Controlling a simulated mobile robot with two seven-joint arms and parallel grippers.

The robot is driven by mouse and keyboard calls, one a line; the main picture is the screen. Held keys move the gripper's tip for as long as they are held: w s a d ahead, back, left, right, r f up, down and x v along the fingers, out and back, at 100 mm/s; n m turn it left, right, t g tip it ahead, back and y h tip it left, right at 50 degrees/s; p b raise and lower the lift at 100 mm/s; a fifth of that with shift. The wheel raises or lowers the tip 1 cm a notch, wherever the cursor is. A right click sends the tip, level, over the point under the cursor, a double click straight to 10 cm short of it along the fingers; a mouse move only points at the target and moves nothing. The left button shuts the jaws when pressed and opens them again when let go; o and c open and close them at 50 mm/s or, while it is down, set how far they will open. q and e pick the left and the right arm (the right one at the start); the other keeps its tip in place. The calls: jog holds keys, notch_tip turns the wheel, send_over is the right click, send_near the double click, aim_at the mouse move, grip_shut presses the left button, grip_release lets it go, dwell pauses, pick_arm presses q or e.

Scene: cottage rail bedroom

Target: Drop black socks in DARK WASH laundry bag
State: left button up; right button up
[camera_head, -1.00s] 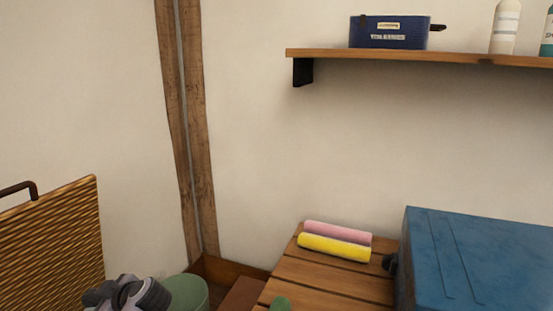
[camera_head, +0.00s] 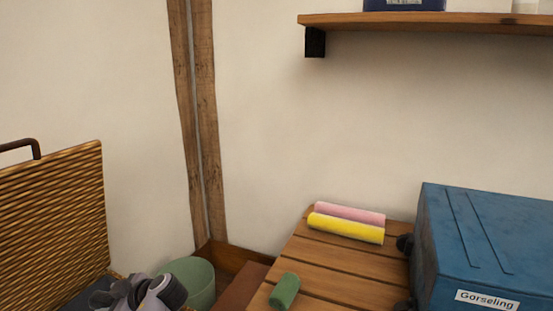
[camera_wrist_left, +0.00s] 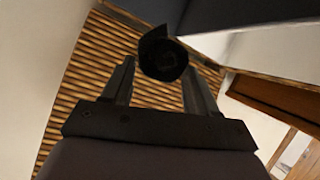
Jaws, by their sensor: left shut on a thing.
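My left gripper (camera_wrist_left: 163,75) shows in the left wrist view, with a dark rolled bundle, the black socks (camera_wrist_left: 163,62), between its two fingers. It is shut on them. In the head view only grey and dark parts of my left arm and hand show at the lower left edge, in front of the wicker panel, and the socks cannot be made out there. No DARK WASH label can be read in either view, so I cannot tell which thing is that bag. My right gripper is out of view.
A wicker panel (camera_head: 50,220) with a dark handle stands at left. A green bin (camera_head: 200,282) is beside my arm. A slatted wooden bench (camera_head: 325,268) holds yellow (camera_head: 346,229), pink (camera_head: 350,213) and green (camera_head: 285,291) rolls and a blue case (camera_head: 490,235). A shelf (camera_head: 430,23) is above.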

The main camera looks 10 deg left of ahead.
pick_arm(q)
jog(key=shift+f, duration=0.6)
jog(key=o, duration=1.1)
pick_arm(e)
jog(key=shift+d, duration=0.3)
pick_arm(q)
jog(key=shift+d+r, duration=0.15)
jog(key=shift+p+v, duration=1)
jog(key=shift+v, duration=2.4)
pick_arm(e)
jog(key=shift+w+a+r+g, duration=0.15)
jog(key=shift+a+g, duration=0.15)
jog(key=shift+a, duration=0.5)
